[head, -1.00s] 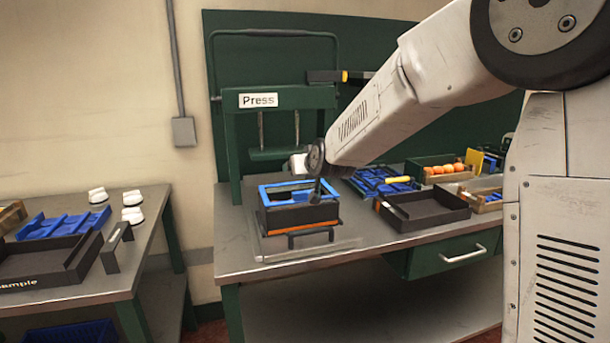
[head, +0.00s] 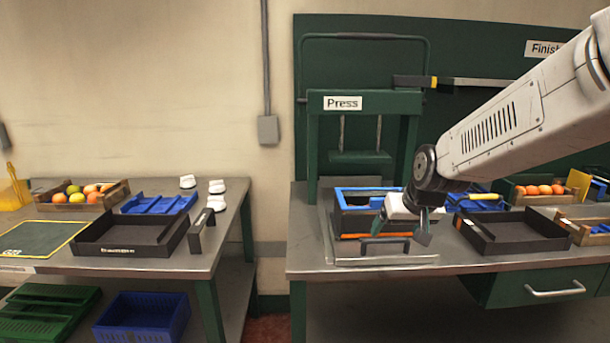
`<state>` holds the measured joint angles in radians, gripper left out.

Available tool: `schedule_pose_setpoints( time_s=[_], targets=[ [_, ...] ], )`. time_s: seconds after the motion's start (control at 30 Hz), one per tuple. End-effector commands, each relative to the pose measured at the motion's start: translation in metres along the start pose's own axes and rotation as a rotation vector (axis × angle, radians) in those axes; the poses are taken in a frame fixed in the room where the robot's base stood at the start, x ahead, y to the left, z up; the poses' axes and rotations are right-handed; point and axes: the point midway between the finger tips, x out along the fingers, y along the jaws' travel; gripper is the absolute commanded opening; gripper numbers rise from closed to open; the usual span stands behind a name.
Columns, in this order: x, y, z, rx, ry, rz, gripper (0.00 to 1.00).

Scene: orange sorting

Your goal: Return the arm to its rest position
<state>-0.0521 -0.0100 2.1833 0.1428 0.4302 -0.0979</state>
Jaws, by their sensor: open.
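My gripper (head: 422,228) is at the end of my white arm (head: 510,118), which reaches in from the right. It hangs in front of the right part of the press box, pointing down. Its jaws are open, and I see nothing between them. The box under the press (head: 348,203) is black with a blue rim and an orange strip. It stands on a metal tray with a dark handle, and my gripper hides its right side.
The press frame (head: 312,140) stands behind the box. A black tray (head: 512,238) lies right of my gripper, with a crate of oranges (head: 540,199) behind it. The left table holds a fruit crate (head: 70,207), a black tray (head: 130,250) and a blue tray (head: 160,203). A gap separates the tables.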

Motion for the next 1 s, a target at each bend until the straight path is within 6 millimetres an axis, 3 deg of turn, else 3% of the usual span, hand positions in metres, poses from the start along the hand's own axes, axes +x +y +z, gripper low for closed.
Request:
schedule_pose_setpoints(
  time_s=[0.1, 0.3, 0.4, 0.5, 0.63, 1.0],
  targets=[
    [-0.047, 0.002, 0.071, 0.005, -0.183, 0.003, 0.83],
    [-0.126, 0.010, 0.182, 0.019, -0.429, 0.037, 0.83],
    [-0.158, 0.014, 0.226, 0.024, -0.500, 0.058, 0.83],
    [-0.180, 0.017, 0.257, 0.028, -0.521, 0.075, 0.83],
    [-0.194, 0.019, 0.271, 0.028, -0.478, 0.085, 0.83],
    [-0.203, 0.019, 0.270, 0.032, -0.424, 0.086, 0.83]
  ],
)
